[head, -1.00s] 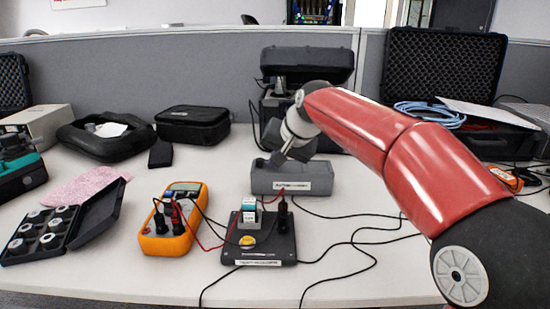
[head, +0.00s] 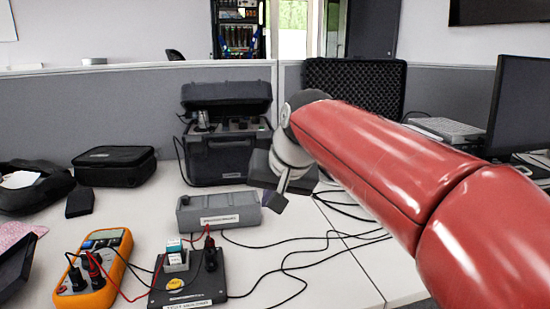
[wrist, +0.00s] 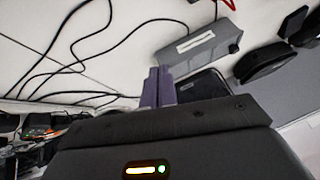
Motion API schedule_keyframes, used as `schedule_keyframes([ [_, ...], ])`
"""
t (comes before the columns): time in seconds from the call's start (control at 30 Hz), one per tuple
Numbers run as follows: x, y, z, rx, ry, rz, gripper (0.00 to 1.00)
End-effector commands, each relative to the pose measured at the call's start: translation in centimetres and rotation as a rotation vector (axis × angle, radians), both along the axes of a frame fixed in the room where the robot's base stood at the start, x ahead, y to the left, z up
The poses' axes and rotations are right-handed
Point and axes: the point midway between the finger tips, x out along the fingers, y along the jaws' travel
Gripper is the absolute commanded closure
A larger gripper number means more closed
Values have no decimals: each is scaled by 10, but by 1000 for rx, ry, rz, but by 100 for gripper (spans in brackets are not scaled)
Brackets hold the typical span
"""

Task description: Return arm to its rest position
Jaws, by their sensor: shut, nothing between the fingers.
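My red arm reaches in from the right in the head view. My gripper (head: 277,200) is in the air at the arm's far end, to the right of a grey labelled box (head: 220,211) and apart from it. In the wrist view the gripper's two fingers (wrist: 157,86) are together with nothing between them. The grey box also shows in the wrist view (wrist: 200,48), beyond the fingers.
An orange multimeter (head: 95,268) and a black test board (head: 188,284) with cables stand at the front left. An open black case (head: 228,150) stands behind the grey box. Black cables (head: 300,250) cross the table. A monitor (head: 520,105) stands at the right.

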Motion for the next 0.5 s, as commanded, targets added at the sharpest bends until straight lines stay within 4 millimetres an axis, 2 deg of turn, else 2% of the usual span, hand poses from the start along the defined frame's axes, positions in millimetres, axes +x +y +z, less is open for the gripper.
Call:
schedule_keyframes([
  [0.03,-22,-27,-10,-40,-12,-28,100],
  [0.2,-92,-107,-57,-155,-25,-101,100],
  [0.33,-144,-152,-101,-209,-17,-141,100],
  [0.4,-167,-168,-123,-228,-14,-152,100],
  [0.5,-189,-181,-146,-242,-7,-159,100],
])
